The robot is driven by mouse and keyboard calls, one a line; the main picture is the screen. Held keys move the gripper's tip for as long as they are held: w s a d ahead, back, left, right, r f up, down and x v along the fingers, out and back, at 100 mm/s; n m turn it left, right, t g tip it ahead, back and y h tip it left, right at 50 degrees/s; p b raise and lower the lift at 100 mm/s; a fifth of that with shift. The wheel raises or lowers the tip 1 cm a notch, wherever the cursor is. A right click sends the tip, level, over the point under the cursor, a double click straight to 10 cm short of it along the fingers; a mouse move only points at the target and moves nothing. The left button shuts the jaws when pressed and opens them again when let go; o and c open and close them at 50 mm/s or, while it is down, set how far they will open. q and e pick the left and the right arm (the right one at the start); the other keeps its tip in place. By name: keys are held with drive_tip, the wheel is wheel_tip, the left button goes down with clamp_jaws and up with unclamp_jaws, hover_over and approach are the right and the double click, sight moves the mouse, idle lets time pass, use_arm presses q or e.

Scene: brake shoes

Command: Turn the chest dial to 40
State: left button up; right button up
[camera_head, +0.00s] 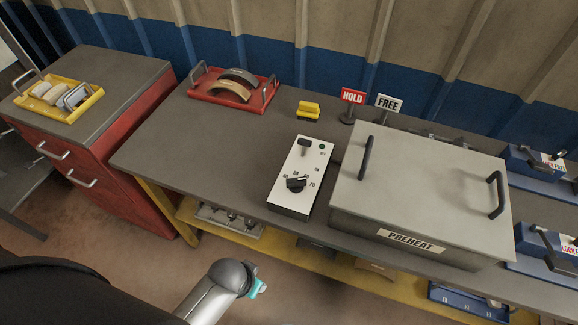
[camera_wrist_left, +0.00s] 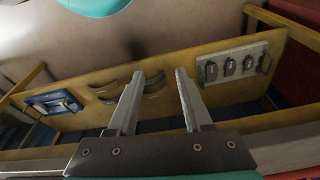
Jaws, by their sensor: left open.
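The chest dial is a black knob (camera_head: 296,184) on a pale control box (camera_head: 290,204) on the bench, just left of the grey chest (camera_head: 420,180) labelled PREHEAT. Numbers are printed around the knob; I cannot tell surely which one its pointer faces. A dark switch and a small green light sit at the box's far end. My left gripper (camera_wrist_left: 156,92) is open and empty in the left wrist view, its fingers pointing toward the yellow lower shelf. In the head view only my left arm shows, low in front of the bench and away from the dial. My right gripper is not in view.
A red tray (camera_head: 235,101) with curved shoes, a yellow block (camera_head: 308,108) and HOLD (camera_head: 353,96) and FREE (camera_head: 388,103) signs stand behind. A yellow tray (camera_head: 85,105) sits on the red cabinet (camera_head: 120,150). The bench left of the control box is clear.

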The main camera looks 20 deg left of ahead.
use_arm(q)
drive_tip(key=w+d+r+m+h+p, duration=0.15)
drive_tip(key=w+d+r, duration=0.3)
drive_tip(key=r, duration=0.75)
drive_tip(key=w+d+r+m+h+p, duration=0.1)
drive_tip(key=w+d+r+m+p, duration=0.4)
drive_tip(key=r, duration=0.6)
drive_tip(key=m+g+y+b, duration=0.1)
drive_tip(key=m+g+y, duration=0.1)
drive_tip(key=m+y, duration=0.15)
approach(294, 180)
drive_tip(key=shift+h, duration=0.4)
drive_tip(key=f+b, duration=0.1)
drive_tip(key=f, duration=0.2)
drive_tip(key=f+b, duration=0.1)
drive_tip(key=f, duration=0.4)
drive_tip(key=shift+w+a+f+b, duration=0.2)
drive_tip(key=shift+a+f+b, duration=0.1)
drive_tip(key=shift+f+b, duration=0.1)
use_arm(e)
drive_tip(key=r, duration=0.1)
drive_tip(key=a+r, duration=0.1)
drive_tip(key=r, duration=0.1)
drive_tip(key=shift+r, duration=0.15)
use_arm(q)
clamp_jaws()
